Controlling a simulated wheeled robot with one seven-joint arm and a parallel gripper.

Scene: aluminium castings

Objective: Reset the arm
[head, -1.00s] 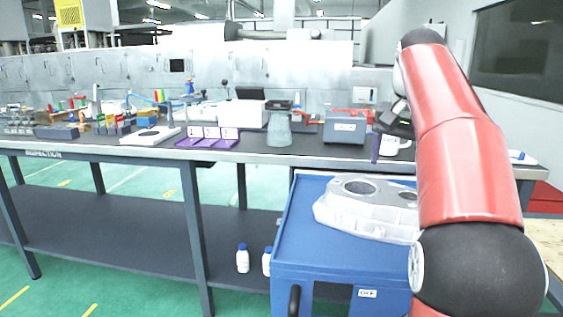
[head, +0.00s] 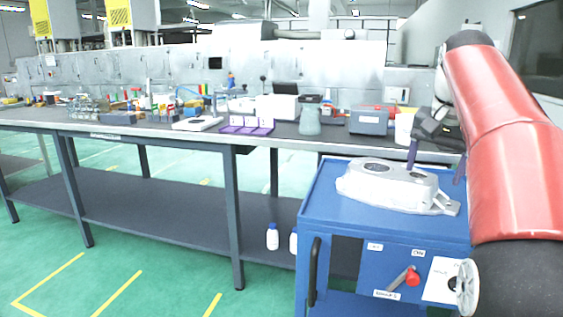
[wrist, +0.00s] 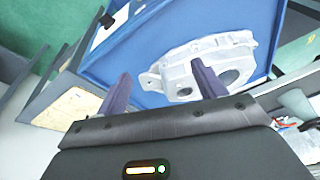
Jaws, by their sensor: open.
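My red arm reaches up along the right side of the head view. My gripper (head: 436,163) hangs over the right part of the blue cart, with its two purple fingers apart and nothing between them. In the wrist view my gripper (wrist: 160,85) also shows its fingers spread wide. The grey aluminium casting (head: 385,186) lies on the cart top, below and beside the fingers. It also shows in the wrist view (wrist: 222,58), partly behind the right finger. I cannot tell the exact gap between fingers and casting.
The blue cart (head: 325,202) has a red switch (head: 412,278) and a black handle (head: 314,272). Behind it stands a long workbench (head: 280,137) with purple trays (head: 247,126), a grey-green bottle (head: 310,121) and a grey-blue box (head: 371,121). White bottles (head: 272,237) stand on its lower shelf. Green floor at left is free.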

